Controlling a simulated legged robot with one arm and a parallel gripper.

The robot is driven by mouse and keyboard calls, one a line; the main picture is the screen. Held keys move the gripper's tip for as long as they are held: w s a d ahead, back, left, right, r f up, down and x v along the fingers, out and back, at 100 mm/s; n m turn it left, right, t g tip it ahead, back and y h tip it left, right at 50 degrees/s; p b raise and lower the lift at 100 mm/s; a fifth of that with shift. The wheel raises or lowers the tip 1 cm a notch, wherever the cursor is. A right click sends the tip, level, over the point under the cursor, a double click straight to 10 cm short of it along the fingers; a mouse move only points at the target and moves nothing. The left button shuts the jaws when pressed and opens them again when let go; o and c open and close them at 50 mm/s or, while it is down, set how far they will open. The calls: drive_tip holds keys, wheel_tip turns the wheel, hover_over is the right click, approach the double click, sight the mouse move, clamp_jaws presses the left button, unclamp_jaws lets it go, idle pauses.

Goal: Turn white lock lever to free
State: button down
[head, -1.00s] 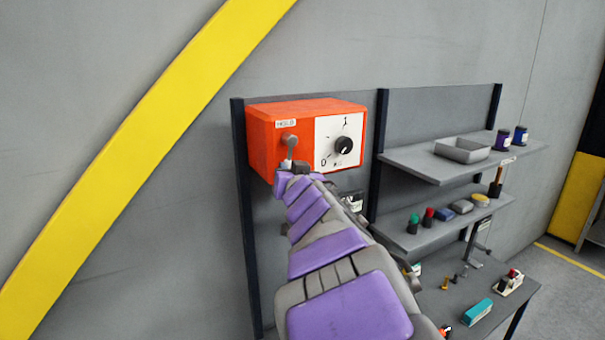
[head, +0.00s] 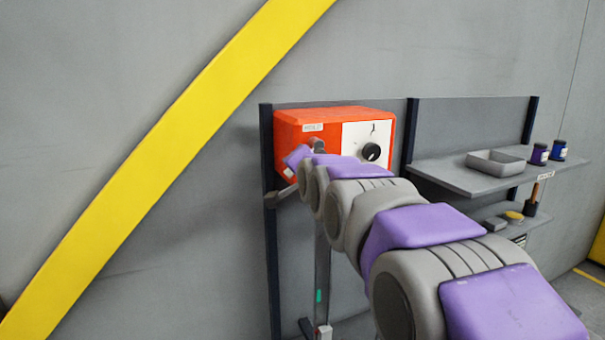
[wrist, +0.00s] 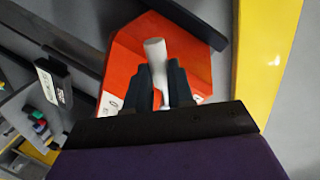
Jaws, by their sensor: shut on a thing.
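The orange actuator box (head: 290,128) hangs on a dark-framed wall panel and carries a "HOLD" label. In the wrist view the orange face (wrist: 122,62) surrounds the white lock lever (wrist: 154,48). My gripper (wrist: 160,78) has its two dark fingers on either side of the lever, shut on it. The lever's rounded end sticks out beyond the fingers. In the head view, the lever's grey pivot (head: 319,146) shows just above my arm. My arm hides most of the lever and the gripper there.
A white dial plate with a black knob (head: 371,152) is right of the lever. Shelves (head: 455,177) to the right hold a grey tray (head: 495,162) and small jars (head: 540,153). A yellow wall stripe (head: 160,155) runs diagonally at left, with bare wall around it.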

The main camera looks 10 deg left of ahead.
drive_tip(key=shift+a, duration=0.1)
idle(0.3)
drive_tip(key=c, duration=1.4)
unclamp_jaws()
drive_tip(key=o, duration=0.4)
drive_tip(key=shift+w+a, duration=0.15)
drive_tip(key=b+v, duration=0.2)
drive_tip(key=v, duration=1.5)
drive_tip(key=shift+s+r+b, duration=0.15)
drive_tip(key=shift+s+b, duration=0.05)
drive_tip(key=shift+b, duration=0.15)
